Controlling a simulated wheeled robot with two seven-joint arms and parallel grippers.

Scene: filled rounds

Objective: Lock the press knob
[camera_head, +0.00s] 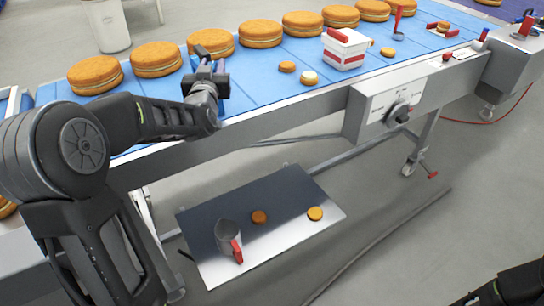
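A dark round knob (400,113) sits on a pale control panel (376,104) on the front side of the conveyor frame. The panel has small markings around the knob, too small to read. My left gripper (207,58) is over the blue belt at the left, far from the knob and beside the round cakes. Its fingers point away from me, and I cannot tell whether they are apart or closed. Part of my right arm shows in the bottom right corner, well below the panel, and its gripper is out of the picture.
Several filled rounds (155,59) line the far side of the blue belt (275,103). A white and red box (345,50) stands on the belt above the panel. A grey box (512,60) with a red part is at the right.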

